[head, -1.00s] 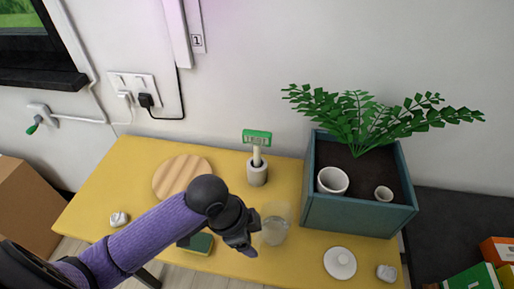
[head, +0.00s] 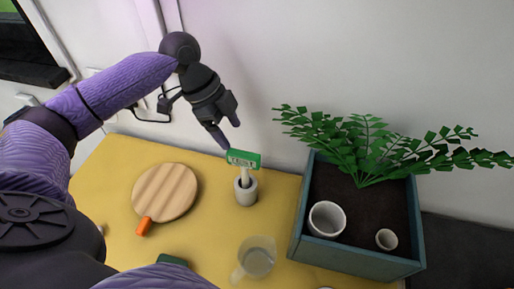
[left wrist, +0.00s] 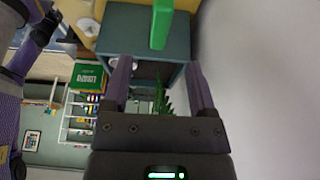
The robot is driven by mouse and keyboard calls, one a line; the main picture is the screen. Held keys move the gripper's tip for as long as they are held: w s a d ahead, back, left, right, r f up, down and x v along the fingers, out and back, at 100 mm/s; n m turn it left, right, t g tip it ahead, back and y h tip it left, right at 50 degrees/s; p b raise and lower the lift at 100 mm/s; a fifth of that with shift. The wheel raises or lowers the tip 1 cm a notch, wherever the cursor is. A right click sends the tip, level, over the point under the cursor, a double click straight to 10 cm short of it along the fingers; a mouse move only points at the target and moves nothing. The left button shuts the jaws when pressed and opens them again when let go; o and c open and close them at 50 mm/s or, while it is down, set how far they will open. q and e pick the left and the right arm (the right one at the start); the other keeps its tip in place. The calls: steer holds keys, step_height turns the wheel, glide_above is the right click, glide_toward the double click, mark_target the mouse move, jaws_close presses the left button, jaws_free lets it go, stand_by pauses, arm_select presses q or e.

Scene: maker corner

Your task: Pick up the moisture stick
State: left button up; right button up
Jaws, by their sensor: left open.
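The moisture stick (head: 243,159) has a green head with a small display and a pale stem. It stands upright in a small grey holder (head: 246,191) on the yellow table. My left gripper (head: 231,132) is open and empty, just above and to the left of the green head, with its fingers pointing down to the right. In the left wrist view, the green head (left wrist: 161,22) shows beyond my open left fingers (left wrist: 160,77), apart from them. My right gripper cannot be made out.
A teal planter (head: 295,232) with a fern (head: 372,150) and two pots stands to the right. A round wooden board (head: 165,192) lies to the left, with an orange-ended thing (head: 144,226) beside it. A clear jug (head: 257,259) stands in front. The wall is close behind.

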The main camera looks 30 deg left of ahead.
mark_target(242, 154)
arm_select(q)
steer(key=shift+w+f, duration=0.15)
steer(key=b+x, duration=0.1)
steer(key=x, duration=0.3)
steer(key=b+x, duration=0.1)
steer(key=x, duration=0.4)
steer(key=shift+d+f, duration=0.2)
steer(key=shift+f, duration=0.1)
steer(key=shift+r, duration=0.1)
steer(key=shift+c, duration=0.2)
arm_select(e)
steer(key=shift+s+f, duration=0.25)
steer(key=shift+f, duration=0.35)
steer(key=shift+s+f, duration=0.2)
steer(key=shift+f, duration=0.35)
arm_select(q)
jaws_close()
